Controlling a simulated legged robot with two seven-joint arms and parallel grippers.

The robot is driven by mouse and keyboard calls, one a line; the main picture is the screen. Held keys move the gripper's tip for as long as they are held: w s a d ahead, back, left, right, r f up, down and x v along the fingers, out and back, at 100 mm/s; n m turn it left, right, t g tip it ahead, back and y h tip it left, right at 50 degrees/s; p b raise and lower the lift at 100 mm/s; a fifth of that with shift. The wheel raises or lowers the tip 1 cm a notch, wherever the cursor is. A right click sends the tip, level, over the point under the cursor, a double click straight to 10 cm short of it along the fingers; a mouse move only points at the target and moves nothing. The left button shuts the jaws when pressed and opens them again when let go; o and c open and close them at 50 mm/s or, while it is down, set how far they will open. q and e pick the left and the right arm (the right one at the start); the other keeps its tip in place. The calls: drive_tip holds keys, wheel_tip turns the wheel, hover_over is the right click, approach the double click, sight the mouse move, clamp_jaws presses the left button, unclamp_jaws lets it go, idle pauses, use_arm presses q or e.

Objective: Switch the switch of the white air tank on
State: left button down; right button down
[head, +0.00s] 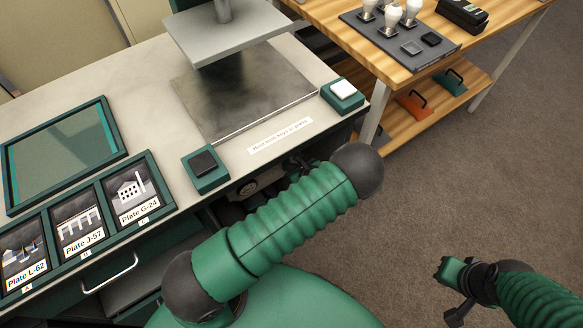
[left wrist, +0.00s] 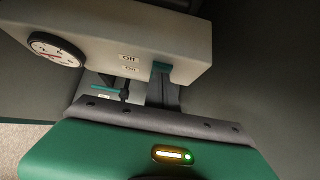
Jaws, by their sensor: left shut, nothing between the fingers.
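The white air tank's panel (left wrist: 125,35) fills the upper part of the left wrist view, with a round gauge (left wrist: 55,50) at its left and "Off" above "On" labels near its lower edge. My left gripper (left wrist: 161,70) is shut and empty, its tips at the panel's lower edge, just right of the labels. I cannot tell whether they touch it. The switch's position cannot be made out. A dark lever with a teal bar (left wrist: 106,88) shows below the panel. In the head view the tank is mostly hidden under the bench. My right gripper (head: 455,290) hangs over the floor.
The bench (head: 75,72) bears a press plate (head: 235,100), a black button box (head: 205,170), a white button box (head: 342,94) and framed plates (head: 80,232). A wooden table (head: 350,40) stands at the upper right. Carpet is clear at the right.

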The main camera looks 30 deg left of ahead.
use_arm(q)
drive_tip(key=shift+a+r, duration=0.3)
